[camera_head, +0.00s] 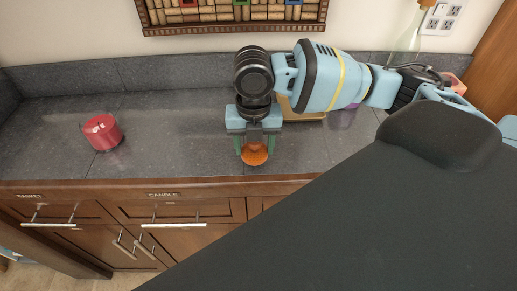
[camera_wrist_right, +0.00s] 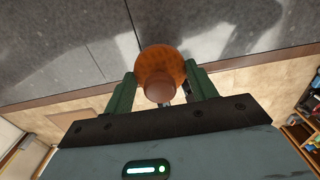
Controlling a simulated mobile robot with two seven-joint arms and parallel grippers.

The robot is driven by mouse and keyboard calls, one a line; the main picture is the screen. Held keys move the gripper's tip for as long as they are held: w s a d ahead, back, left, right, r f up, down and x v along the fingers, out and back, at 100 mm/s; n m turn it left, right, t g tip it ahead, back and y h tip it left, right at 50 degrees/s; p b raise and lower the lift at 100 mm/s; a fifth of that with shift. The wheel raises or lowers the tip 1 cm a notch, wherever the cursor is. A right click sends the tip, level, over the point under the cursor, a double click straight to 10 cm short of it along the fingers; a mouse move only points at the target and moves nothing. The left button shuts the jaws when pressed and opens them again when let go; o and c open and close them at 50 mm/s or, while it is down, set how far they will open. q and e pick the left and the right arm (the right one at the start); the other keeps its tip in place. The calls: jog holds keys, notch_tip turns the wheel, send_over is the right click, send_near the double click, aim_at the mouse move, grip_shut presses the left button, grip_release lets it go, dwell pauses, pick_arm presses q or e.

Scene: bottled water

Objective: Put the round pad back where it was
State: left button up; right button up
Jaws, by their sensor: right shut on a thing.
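The round pad (camera_head: 254,156) is orange-brown, with a patterned face in the head view. My right gripper (camera_head: 254,147) is shut on it, with one green finger on each side. It is above the counter's front edge; its exact height is hard to tell. In the right wrist view the round pad (camera_wrist_right: 174,62) sits between the fingers of the right gripper (camera_wrist_right: 162,78), with a smaller round brown part at its near side. My left gripper is not in view.
A red candle (camera_head: 102,132) stands on the grey counter (camera_head: 190,150) at the left. A tan board (camera_head: 306,116) and a purple thing (camera_head: 345,118) lie partly hidden behind my right arm. A glass bottle (camera_head: 405,46) stands at the back right. The counter between candle and gripper is clear.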

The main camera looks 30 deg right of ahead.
aim_at(258, 150)
jog(key=shift+w+d, duration=0.25)
jog(key=shift+d, duration=0.35)
jog(key=shift+d+f, duration=0.1)
jog(key=shift+f, duration=1.7)
jog(key=shift+f, duration=0.15)
jog(key=o, duration=0.9)
jog(key=shift+o, duration=0.2)
notch_tip(258, 150, up, 12)
jog(key=shift+r+p, duration=0.15)
jog(key=shift+p, duration=0.25)
